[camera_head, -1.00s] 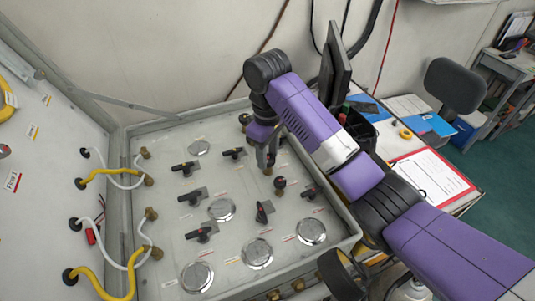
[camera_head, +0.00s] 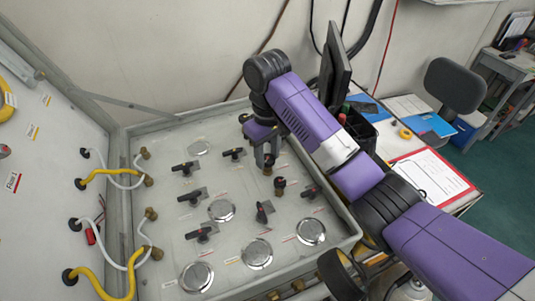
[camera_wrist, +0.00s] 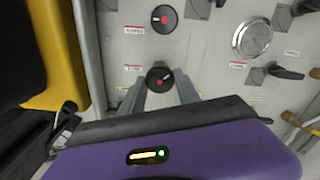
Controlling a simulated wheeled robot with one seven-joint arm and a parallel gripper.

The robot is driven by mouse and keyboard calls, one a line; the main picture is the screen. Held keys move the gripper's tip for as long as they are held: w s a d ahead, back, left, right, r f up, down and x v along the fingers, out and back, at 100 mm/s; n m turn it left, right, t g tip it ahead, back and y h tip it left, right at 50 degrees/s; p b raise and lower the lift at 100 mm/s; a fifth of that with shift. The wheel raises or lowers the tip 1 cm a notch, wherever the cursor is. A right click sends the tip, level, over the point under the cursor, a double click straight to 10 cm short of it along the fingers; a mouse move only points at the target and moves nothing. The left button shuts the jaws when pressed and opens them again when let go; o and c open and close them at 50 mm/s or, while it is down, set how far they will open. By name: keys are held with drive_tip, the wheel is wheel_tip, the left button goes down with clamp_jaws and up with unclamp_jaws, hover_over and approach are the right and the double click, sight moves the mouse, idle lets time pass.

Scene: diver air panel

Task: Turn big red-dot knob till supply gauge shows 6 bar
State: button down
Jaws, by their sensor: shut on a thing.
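In the wrist view a round black knob with a red mark (camera_wrist: 160,78) sits between the fingers of my gripper (camera_wrist: 160,90), which is shut on it. A second black knob with a red dot (camera_wrist: 164,18) stands farther up, apart from the gripper. In the head view my gripper (camera_head: 267,163) reaches down to the panel's right side, and its fingers largely hide the held knob. Several round gauges (camera_head: 257,254) lie on the panel; their needles and numbers are too small to read. I cannot tell which is the supply gauge.
The grey panel (camera_head: 170,225) carries several black lever handles (camera_head: 191,197) and a brass-based knob (camera_head: 280,184) close to my gripper. Yellow and white hoses (camera_head: 105,175) run at left. A raised rim edges the panel. A desk with papers (camera_head: 432,175) stands to the right.

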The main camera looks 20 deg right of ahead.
sight(268, 157)
drive_tip(key=c, duration=0.9)
unclamp_jaws()
drive_tip(key=shift+r, duration=0.1)
wheel_tip(268, 157, up, 7)
drive_tip(key=shift+f, duration=0.2)
drive_tip(key=shift+r, duration=0.55)
drive_tip(key=shift+s, duration=0.1)
